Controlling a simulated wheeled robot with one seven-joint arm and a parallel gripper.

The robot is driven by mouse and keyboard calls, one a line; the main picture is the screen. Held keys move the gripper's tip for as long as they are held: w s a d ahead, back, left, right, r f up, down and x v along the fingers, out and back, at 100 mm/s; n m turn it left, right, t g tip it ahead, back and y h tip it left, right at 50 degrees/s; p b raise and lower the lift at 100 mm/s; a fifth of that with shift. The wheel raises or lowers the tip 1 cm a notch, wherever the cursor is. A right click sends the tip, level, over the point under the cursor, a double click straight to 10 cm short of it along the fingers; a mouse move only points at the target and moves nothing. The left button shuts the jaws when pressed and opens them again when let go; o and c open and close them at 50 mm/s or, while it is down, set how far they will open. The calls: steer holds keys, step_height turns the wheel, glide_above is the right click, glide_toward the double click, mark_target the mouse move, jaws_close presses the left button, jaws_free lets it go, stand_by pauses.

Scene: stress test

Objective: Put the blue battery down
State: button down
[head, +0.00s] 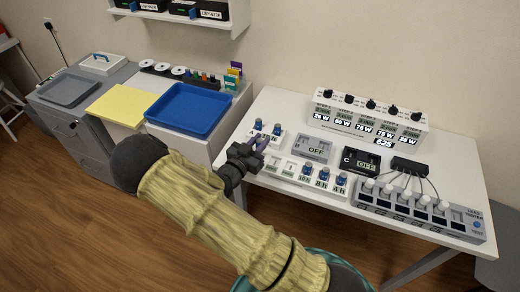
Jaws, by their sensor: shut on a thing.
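My gripper (259,146) is over the left end of the white table (268,108), close to its front left edge. It is shut on a blue battery (264,144), which shows only as a small blue piece at the fingertips. The fingers hide the rest of it. Two more blue-topped batteries (277,130) stand just behind the gripper in a small white holder. Several blue-topped batteries (323,174) stand in a labelled white rack (285,170) along the front, to the gripper's right. The rack's left slots look empty.
A meter reading OFF (313,148) and a black device (360,161) sit mid-table. A knobbed station (368,122) is at the back, a lead tester (420,212) at front right. A blue tray (188,110) lies on the left cabinet. Free table space is narrow.

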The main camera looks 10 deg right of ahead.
step_height(320, 180, down, 4)
steer(key=shift+a+r, duration=0.1)
steer(key=shift+r, duration=0.15)
steer(key=shift+f, duration=0.15)
steer(key=shift+f, duration=0.2)
steer(key=c, duration=1.3)
jaws_free()
steer(key=shift+o, duration=0.2)
steer(key=b+v, duration=0.2)
steer(key=v, duration=1.5)
steer(key=shift+s+f+b, duration=0.15)
steer(key=shift+s+b, duration=0.05)
steer(key=shift+b, duration=0.2)
